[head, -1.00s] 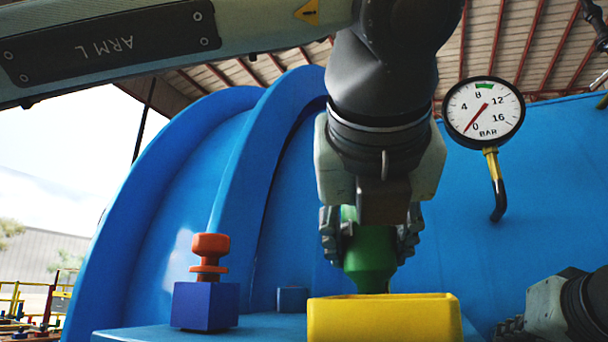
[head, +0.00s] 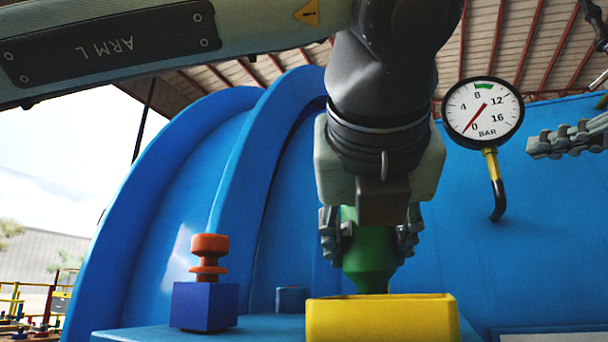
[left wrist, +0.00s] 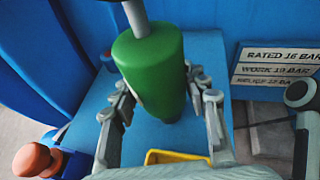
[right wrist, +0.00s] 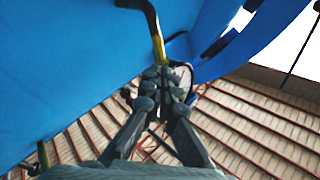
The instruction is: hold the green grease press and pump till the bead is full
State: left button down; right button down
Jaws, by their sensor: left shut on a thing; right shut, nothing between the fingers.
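The green grease press (head: 369,262) stands upright behind the front yellow box, its lower tip hidden by it. My left gripper (head: 371,235) is shut around its upper body. In the left wrist view, the green press (left wrist: 152,75) sits between the two fingers with a grey rod rising from its top. My right gripper (head: 560,142) is at the right edge of the head view, beside the pressure gauge and apart from the press. Its fingers (right wrist: 162,80) are closed and empty in the right wrist view. No grease bead can be made out.
The yellow box (head: 382,320) stands on the blue ledge (head: 270,330). A blue block with an orange-red knob (head: 209,270) is at left. The pressure gauge (head: 483,112) on its bent pipe is near my right gripper. A rating plate (left wrist: 277,68) shows in the left wrist view.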

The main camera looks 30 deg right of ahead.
jog(key=a+r+n+g+y, duration=0.3)
jog(key=a+n+g+y, duration=0.1)
jog(key=a+n+y, duration=0.2)
jog(key=w+a+r+n+g+y, duration=0.1)
jog(key=a+r+n+g+y, duration=0.2)
jog(key=a+n+y, duration=0.3)
jog(key=a+n+g, duration=0.1)
jog(key=a+n, duration=0.1)
jog(key=a, duration=0.1)
jog(key=shift+a+r+g, duration=0.3)
jog(key=shift+r+g, duration=0.1)
jog(key=shift+w, duration=0.15)
jog(key=w+a+f, duration=0.3)
jog(key=w+a, duration=0.1)
jog(key=w, duration=0.1)
jog(key=w+a+f, duration=0.2)
jog(key=shift+w+f, duration=0.15)
jog(key=shift+f, duration=0.2)
jog(key=shift+a+f, duration=0.1)
jog(key=shift+f, duration=0.3)
